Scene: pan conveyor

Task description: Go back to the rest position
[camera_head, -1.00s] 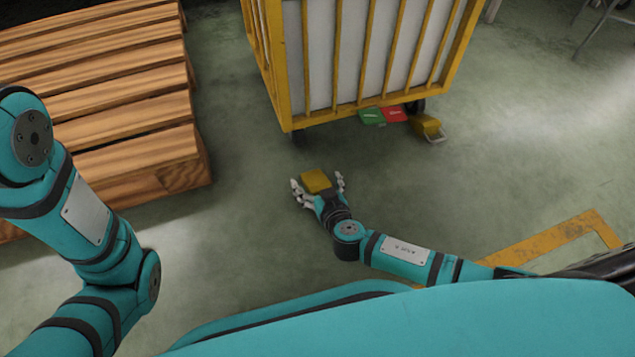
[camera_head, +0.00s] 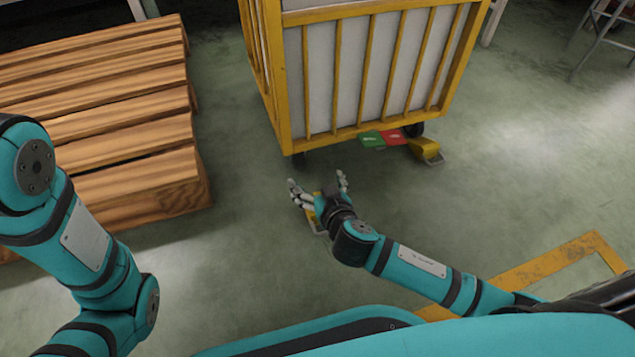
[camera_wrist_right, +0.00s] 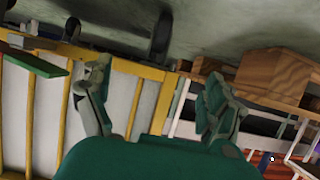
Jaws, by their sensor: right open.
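My right gripper (camera_head: 318,183) is open and empty, in front of the lower left corner of the yellow cart (camera_head: 290,75). A yellow piece (camera_head: 318,222) with a pale metal edge shows below the hand, mostly hidden by it. I cannot tell whether they touch. In the right wrist view the spread fingers of the right gripper (camera_wrist_right: 155,100) have nothing between them, with the cart's yellow bars (camera_wrist_right: 148,108) behind. My left arm (camera_head: 80,240) is bent at the left of the head view. Its gripper is out of view.
A slatted wooden pallet stack (camera_head: 150,185) stands at the left. A green-and-red label piece (camera_head: 383,138) and a yellow pedal (camera_head: 425,150) are at the cart's lower right. A yellow floor line (camera_head: 545,265) runs at right. The floor between is clear.

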